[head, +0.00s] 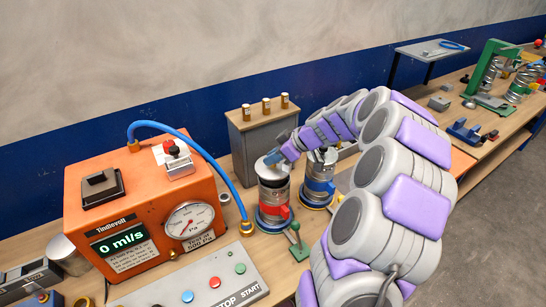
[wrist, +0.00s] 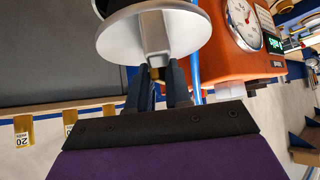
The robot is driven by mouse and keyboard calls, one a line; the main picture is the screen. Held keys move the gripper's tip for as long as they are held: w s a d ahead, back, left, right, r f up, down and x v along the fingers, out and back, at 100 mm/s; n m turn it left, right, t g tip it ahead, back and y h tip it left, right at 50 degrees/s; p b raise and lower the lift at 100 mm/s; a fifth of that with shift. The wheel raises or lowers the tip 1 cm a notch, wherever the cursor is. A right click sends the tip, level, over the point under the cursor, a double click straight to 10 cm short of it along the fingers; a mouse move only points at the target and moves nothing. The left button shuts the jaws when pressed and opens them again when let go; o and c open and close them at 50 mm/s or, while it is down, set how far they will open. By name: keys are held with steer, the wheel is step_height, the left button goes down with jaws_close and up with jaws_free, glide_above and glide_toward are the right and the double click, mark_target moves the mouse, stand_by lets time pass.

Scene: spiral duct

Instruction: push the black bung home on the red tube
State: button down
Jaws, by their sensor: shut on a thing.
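The red tube (head: 274,197) is a silver spiral duct with a red band, standing upright on the bench in the head view. My gripper (head: 274,158) is at its top, pointing down and left. In the wrist view my gripper (wrist: 160,82) has its two dark fingers on either side of a pale grip tab. The tab stands out from a pale grey disc (wrist: 125,45), which appears to be the outer face of the black bung (wrist: 118,7); a dark part shows behind it. The seam between bung and tube is hidden, so I cannot tell how deep the bung sits.
A similar blue-banded tube (head: 320,180) stands close on the right. An orange tester (head: 140,215) reading 0 ml/s stands left, with a blue hose (head: 205,152) running to the red tube's base area. A grey box (head: 262,130) is behind and a button panel (head: 205,290) in front.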

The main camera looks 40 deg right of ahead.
mark_target(274, 166)
steer(key=shift+d+b, duration=0.2)
steer(key=shift+b, duration=0.85)
stand_by(0.4)
steer(key=shift+f+b, duration=1.95)
steer(key=c, duration=1.1)
jaws_free()
steer(key=p+v, duration=0.1)
steer(key=v, duration=1.6)
steer(key=shift+d+r+p, duration=0.15)
steer(key=shift+p, duration=0.25)
